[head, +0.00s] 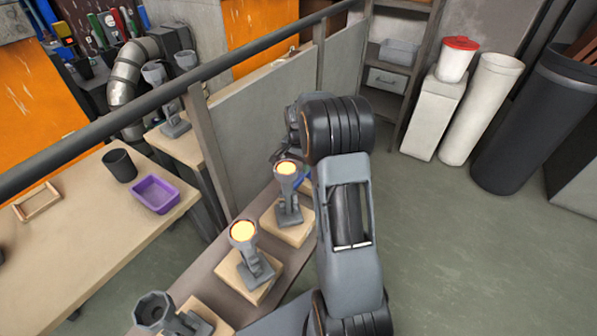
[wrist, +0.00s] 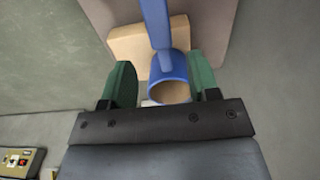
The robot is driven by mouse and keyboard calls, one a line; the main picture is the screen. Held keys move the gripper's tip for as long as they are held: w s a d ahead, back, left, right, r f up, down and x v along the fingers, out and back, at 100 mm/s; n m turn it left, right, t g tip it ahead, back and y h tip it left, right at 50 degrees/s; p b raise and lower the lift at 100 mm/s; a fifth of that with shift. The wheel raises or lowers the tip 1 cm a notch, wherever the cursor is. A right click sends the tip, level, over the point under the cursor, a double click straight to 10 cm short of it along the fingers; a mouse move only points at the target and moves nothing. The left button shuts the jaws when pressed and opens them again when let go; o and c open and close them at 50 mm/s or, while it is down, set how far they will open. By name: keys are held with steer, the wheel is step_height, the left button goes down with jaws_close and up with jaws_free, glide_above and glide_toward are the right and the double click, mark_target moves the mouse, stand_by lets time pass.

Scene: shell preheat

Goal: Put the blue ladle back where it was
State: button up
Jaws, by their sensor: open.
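The blue ladle (wrist: 168,66) shows in the wrist view, with its round cup between my two green fingers and its handle running up out of the frame. A pale wooden block (wrist: 128,44) is beneath or behind it. In the head view only a small blue bit (head: 305,184) shows beside my arm, probably the same ladle. There my gripper is mostly hidden behind my arm.
Two grey stands with glowing tops (head: 288,190) (head: 243,232) and a dull grey one (head: 152,310) are on wooden blocks along the narrow bench left of my arm. A railing with grey panels (head: 262,125) runs behind. The floor (head: 450,240) at right is clear.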

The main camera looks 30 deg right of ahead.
steer(key=shift+r, duration=1.2)
